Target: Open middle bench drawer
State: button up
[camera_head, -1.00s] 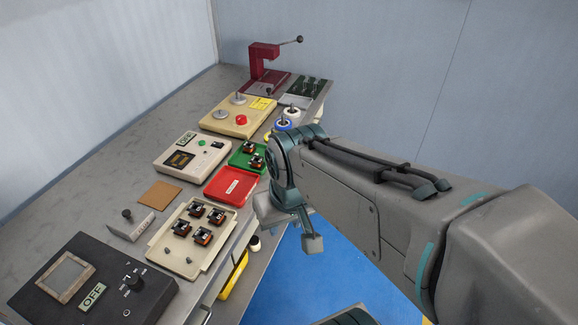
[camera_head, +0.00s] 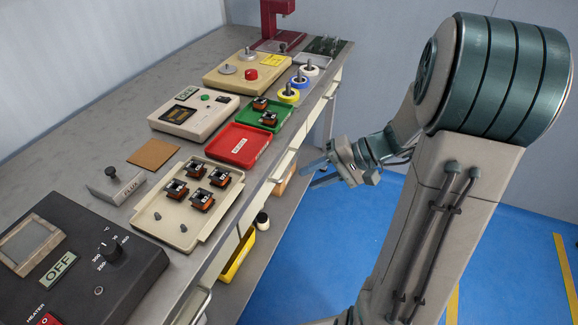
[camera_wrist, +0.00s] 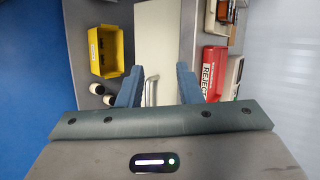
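The bench drawers sit under the right edge of the bench top, with pale fronts. One drawer front (camera_head: 285,166) is near my gripper. My gripper (camera_head: 312,174) is open at the bench's right side, its two fingers pointing left toward that front. In the wrist view a pale drawer front (camera_wrist: 165,45) fills the middle, with a silver bar handle (camera_wrist: 151,88) between my open fingers (camera_wrist: 158,85). The fingers are apart, and I cannot tell whether they touch the handle. The drawer looks shut.
A yellow bin (camera_head: 237,254) and small dark-topped jars (camera_head: 262,221) stand on the lower shelf. Above the drawers, the bench top carries a red tray (camera_head: 239,146), a green tray (camera_head: 262,115) and a cream tray (camera_head: 170,236). Blue floor (camera_head: 310,255) is clear to the right.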

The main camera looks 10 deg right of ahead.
jog(key=w+d+f+m+t+y+b, duration=0.25)
jog(key=w+d+f+t+b, duration=0.3)
jog(key=w+d+f, duration=0.35)
jog(key=x, duration=1.1)
jog(key=shift+a+r+t+h, duration=0.15)
jog(key=shift+a+t+h, duration=0.2)
jog(key=shift+a+t, duration=0.15)
jog(key=shift+m, duration=0.25)
jog(key=shift+c, duration=0.3)
grip_shut()
